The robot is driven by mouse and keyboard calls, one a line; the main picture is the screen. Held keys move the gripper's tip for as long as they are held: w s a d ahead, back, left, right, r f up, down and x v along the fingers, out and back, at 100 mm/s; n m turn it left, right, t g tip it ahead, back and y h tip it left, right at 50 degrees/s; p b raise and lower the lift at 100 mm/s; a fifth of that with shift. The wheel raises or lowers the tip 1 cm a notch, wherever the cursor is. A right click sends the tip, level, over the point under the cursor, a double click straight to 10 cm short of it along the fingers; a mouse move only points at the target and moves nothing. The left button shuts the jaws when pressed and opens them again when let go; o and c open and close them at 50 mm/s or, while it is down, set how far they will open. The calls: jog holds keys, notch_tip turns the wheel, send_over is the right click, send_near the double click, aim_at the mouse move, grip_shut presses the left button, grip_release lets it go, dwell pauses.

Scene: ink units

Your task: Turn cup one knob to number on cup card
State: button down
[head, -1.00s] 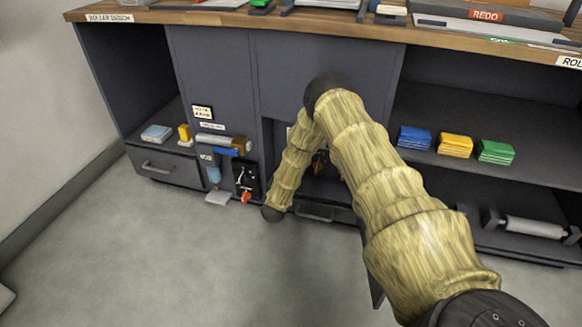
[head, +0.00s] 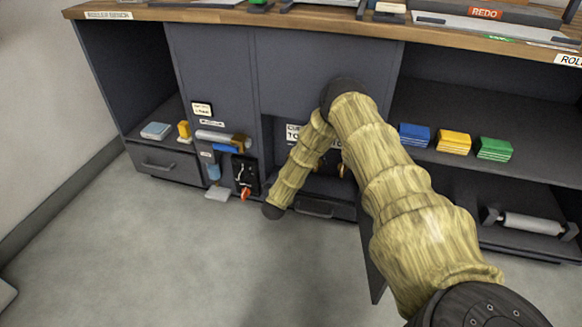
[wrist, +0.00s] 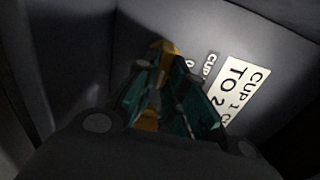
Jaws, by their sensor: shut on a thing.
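My gripper (wrist: 160,72) is in the wrist view, its teal fingers closed around a brass-yellow knob (wrist: 163,47) on the grey back wall of a recess. Part of the knob is hidden between the fingers. The white cup card (wrist: 238,92) is to the right of the knob and reads "CUP 1" and "TO 2", with more text cut off. A small "CUP" label (wrist: 209,64) sits between knob and card. In the head view the card (head: 292,132) shows partly beside my arm, which covers most of the recess.
The recess lies in a dark cabinet under a wooden counter (head: 220,16). To its left are a black panel with a red-orange lever (head: 245,193) and a horizontal cylinder (head: 218,137). Blue, yellow and green stacks (head: 454,143) lie on the right shelf. An open door (head: 371,255) hangs near my arm.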

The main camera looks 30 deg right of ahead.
jog(key=shift+s+d+f, duration=0.1)
jog(key=shift+s+f, duration=0.05)
jog(key=c, duration=1.5)
grip_release()
jog(key=v, duration=1.2)
